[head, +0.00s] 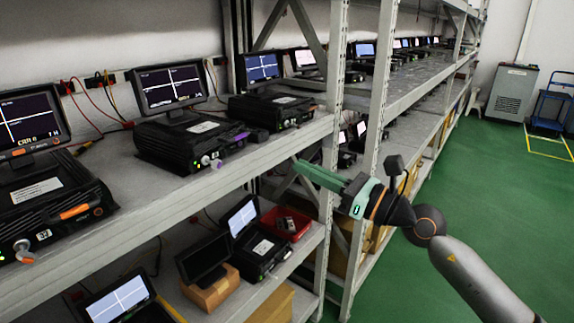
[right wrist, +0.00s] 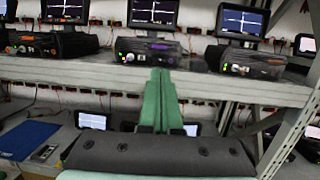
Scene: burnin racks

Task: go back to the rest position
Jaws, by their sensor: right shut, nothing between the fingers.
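My right gripper (head: 312,172) comes in from the right in the head view, its green fingers pointing left toward the edge of the upper shelf, in front of a metal rack post. In the right wrist view the green fingers (right wrist: 160,85) lie together with nothing between them, in front of the upper shelf's edge. Whether the fingertips touch the shelf I cannot tell. My left gripper shows in neither view.
The upper shelf (head: 165,195) holds several black test units with monitors. The lower shelf (head: 225,295) holds more units and a red tray (head: 285,224). A rack post (head: 372,130) stands close to my right gripper.

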